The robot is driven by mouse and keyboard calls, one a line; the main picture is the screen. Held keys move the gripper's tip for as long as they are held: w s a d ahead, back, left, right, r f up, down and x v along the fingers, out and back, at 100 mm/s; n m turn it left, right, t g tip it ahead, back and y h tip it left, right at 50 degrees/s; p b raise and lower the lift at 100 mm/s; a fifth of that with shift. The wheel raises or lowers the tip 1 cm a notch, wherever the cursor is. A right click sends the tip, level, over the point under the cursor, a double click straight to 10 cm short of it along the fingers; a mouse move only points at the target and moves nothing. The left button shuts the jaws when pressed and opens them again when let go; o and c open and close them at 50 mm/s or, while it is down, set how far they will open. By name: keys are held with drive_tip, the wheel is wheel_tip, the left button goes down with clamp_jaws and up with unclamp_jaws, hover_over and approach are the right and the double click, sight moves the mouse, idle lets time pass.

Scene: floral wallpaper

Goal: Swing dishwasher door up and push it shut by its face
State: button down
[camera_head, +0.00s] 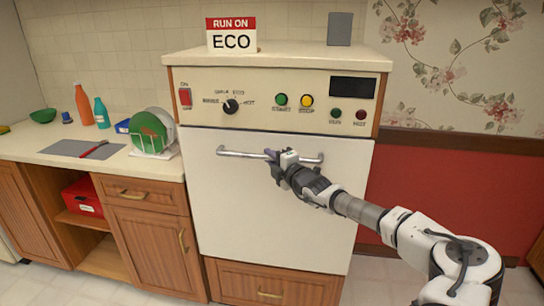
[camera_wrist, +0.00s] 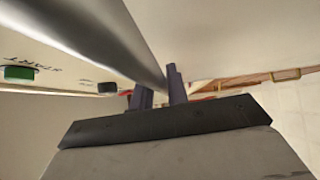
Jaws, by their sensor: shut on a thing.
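The dishwasher door (camera_head: 250,210) is a plain white panel below the control panel (camera_head: 275,100). It stands upright or nearly so across the front; I cannot tell whether it is fully latched. A metal bar handle (camera_head: 240,154) runs along its upper part. My gripper (camera_head: 271,155) is shut on this handle, right of its middle, with the arm reaching in from the lower right. In the wrist view, the handle (camera_wrist: 105,35) runs diagonally to my dark fingers (camera_wrist: 160,92), which sit at the bar. The gripper hides part of the handle.
A counter (camera_head: 130,165) at left holds a dish rack with plates (camera_head: 153,135), bottles (camera_head: 84,105) and a green bowl (camera_head: 43,115). A "RUN ON ECO" sign (camera_head: 231,40) stands on top. A wooden drawer (camera_head: 270,285) is below the door. Open floor lies at lower right.

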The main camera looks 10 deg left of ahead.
drive_tip(key=shift+w+d+r, duration=0.15)
drive_tip(key=shift+w+r, duration=0.2)
drive_tip(key=shift+r, duration=0.1)
drive_tip(key=c, duration=1.4)
unclamp_jaws()
drive_tip(key=shift+w+f, duration=0.15)
drive_tip(key=shift+o, duration=0.2)
drive_tip(key=shift+d+f, duration=0.1)
drive_tip(key=b+v, duration=0.3)
drive_tip(key=v, duration=1)
drive_tip(key=shift+s, duration=0.4)
drive_tip(key=shift+f, duration=0.15)
